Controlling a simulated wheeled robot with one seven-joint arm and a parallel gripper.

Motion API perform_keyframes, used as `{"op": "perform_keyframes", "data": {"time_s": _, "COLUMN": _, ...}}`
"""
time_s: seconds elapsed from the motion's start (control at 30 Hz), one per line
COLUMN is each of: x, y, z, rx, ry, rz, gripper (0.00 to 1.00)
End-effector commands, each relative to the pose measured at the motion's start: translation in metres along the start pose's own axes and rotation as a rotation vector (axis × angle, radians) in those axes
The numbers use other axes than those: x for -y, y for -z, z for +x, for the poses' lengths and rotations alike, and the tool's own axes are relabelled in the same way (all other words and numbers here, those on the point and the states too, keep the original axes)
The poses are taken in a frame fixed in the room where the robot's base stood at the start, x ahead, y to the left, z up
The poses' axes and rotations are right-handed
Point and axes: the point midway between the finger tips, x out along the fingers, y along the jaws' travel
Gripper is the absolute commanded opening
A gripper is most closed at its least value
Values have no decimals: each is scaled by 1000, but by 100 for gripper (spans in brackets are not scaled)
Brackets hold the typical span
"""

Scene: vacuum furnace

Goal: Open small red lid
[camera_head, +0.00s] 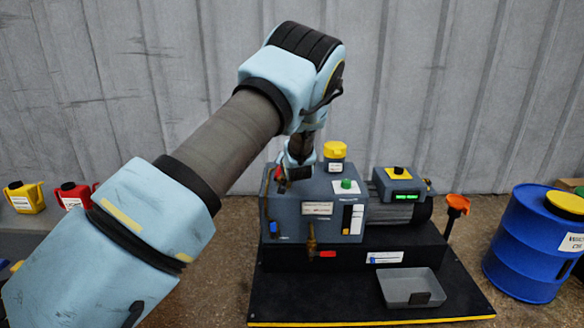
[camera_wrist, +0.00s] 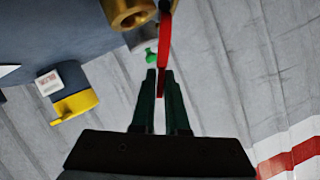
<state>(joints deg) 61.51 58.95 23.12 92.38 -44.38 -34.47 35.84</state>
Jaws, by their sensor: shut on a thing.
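The small red lid (camera_wrist: 164,45) shows in the wrist view as a thin red strip, seen nearly edge-on, beside a brass ring-shaped fitting (camera_wrist: 128,14). My gripper (camera_wrist: 160,78) has its two dark fingers closed around the strip's lower end, which shows between them. In the head view a small red spot (camera_head: 278,173) shows by my gripper (camera_head: 282,184), at the upper left of the grey-blue furnace unit (camera_head: 331,219). My arm and wrist partly cover that corner, so the lid's hinge and opening cannot be made out there.
A yellow cap (camera_head: 335,150) and a green button (camera_head: 346,184) sit on top of the unit, right of my gripper. A red-handled valve (camera_head: 326,254) is low on its front. A grey tray (camera_head: 411,288) lies in front, and a blue drum (camera_head: 525,245) stands right.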

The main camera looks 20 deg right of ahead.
Motion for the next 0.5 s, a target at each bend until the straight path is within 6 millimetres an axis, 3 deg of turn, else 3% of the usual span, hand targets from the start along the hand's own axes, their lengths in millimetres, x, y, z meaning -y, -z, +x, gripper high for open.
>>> {"op": "perform_keyframes", "data": {"time_s": 0.5, "x": 39, "y": -14, "z": 8, "rx": 0, "ry": -183, "rz": -456, "gripper": 0}}
